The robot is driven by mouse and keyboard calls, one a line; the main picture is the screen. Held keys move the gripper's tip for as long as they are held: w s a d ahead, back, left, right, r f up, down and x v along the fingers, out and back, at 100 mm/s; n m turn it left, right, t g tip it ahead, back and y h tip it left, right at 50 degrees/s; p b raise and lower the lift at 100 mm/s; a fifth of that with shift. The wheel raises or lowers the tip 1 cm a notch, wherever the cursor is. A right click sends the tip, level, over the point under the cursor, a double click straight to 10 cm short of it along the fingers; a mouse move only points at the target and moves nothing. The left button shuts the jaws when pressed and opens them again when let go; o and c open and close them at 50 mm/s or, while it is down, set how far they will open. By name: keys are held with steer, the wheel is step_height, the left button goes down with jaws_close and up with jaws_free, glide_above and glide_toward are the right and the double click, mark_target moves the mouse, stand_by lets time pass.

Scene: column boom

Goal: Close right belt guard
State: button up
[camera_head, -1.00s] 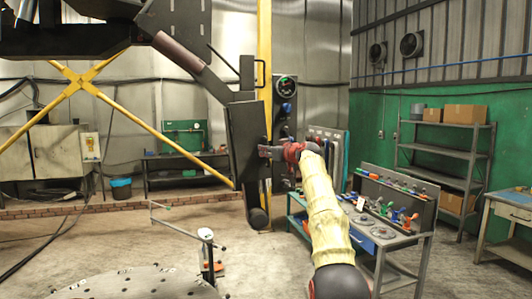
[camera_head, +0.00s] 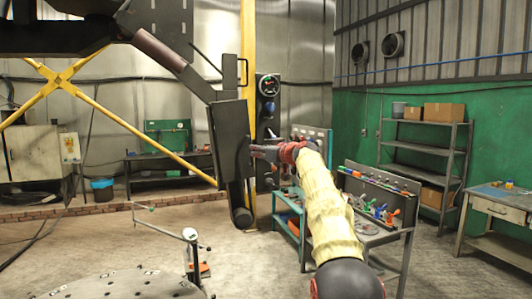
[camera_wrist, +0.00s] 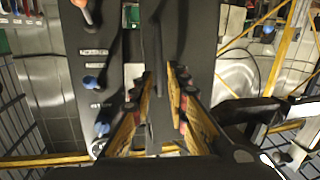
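A tall dark grey guard panel (camera_head: 230,138) hangs beside the yellow column in the head view, with a black bar handle (camera_head: 241,72) near its top. My gripper (camera_head: 255,154) is at the panel's right edge, about mid-height. In the wrist view, my gripper (camera_wrist: 161,85) has its two fingers apart, with a narrow dark strip between or just beyond them. A wide dark panel face (camera_wrist: 190,45) lies right of that strip. Whether the fingers touch the panel cannot be told.
A tool bench (camera_head: 385,235) stands near my arm. A post (camera_head: 190,236) and round plate (camera_head: 120,286) stand front left.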

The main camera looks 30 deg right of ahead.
steer(key=shift+s+r, duration=0.15)
steer(key=shift+s, duration=1.25)
steer(key=shift+s+r, duration=0.1)
steer(key=shift+s, duration=1.25)
step_height(320, 180, down, 14)
steer(key=s+m+g, duration=0.1)
steer(key=m+g, duration=0.2)
steer(key=m, duration=0.1)
steer(key=s+a+f+m+g, duration=0.2)
steer(key=s+a+f+g, duration=0.3)
steer(key=s+a+f, duration=0.5)
steer(key=s+a+f+n+g, duration=0.1)
steer(key=s+a+f, duration=0.3)
steer(key=s, duration=0.9)
steer(key=s+a+f+n+g, duration=0.1)
steer(key=s+a+f, duration=0.4)
steer(key=s+a, duration=0.6)
steer(key=s+a+f+n+g, duration=0.1)
steer(key=s+a+f, duration=0.3)
steer(key=s, duration=1.2)
steer(key=shift+s+a+f+n+b, duration=0.4)
steer(key=shift+a+n, duration=0.4)
steer(key=shift+a, duration=1.35)
